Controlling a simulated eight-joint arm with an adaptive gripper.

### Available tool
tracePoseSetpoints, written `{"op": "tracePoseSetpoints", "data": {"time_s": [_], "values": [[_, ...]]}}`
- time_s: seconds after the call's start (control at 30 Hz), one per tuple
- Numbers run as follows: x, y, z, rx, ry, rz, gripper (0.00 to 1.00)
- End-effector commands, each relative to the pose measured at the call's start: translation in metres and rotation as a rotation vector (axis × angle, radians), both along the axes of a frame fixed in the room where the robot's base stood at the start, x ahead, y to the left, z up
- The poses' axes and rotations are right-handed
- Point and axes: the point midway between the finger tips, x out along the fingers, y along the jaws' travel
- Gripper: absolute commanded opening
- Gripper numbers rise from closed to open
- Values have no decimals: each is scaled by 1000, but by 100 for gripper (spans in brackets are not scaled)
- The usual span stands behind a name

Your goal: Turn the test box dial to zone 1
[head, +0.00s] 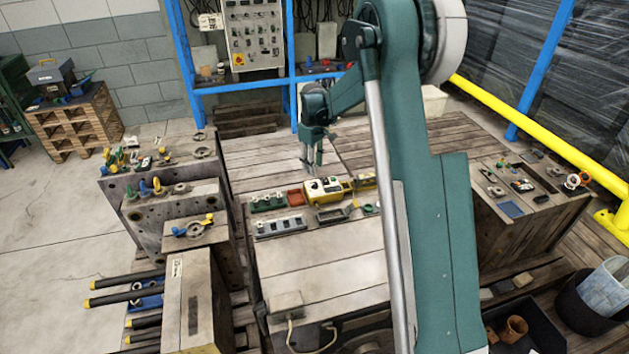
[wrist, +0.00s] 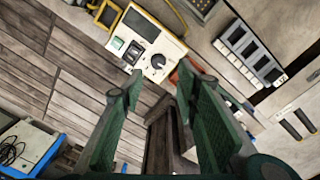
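The test box (head: 323,190) is a yellow case with a pale top panel, on the plank-topped table below my gripper (head: 311,164). In the wrist view the test box (wrist: 143,36) lies at the top centre. Its dark round dial (wrist: 158,61) sits near the panel's lower right corner, beside a green-and-black switch or display area. The dial's setting is too small to read. My gripper (wrist: 158,80) is open and empty, its two green fingers apart. The dial shows just beyond the gap between the fingertips. The gripper appears above the box and apart from it.
A red tray (head: 295,197), a green block (head: 267,203) and a grey slotted block (head: 280,226) stand left of or in front of the box. A dark shallow tray (head: 332,214) is in front of it. Planks behind and in front are largely clear. Heavy mould blocks (head: 172,215) stand left.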

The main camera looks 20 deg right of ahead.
Motion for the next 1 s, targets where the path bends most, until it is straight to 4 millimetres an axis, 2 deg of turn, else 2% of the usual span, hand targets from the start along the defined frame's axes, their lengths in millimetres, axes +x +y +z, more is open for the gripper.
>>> {"op": "tracePoseSetpoints", "data": {"time_s": [0.17, 0.73, 1.0], "values": [[6, -1, -11, 0, 12, 12, 31], [7, -2, -17, 0, 12, 13, 31], [7, -2, -43, 0, 12, 13, 31]]}}
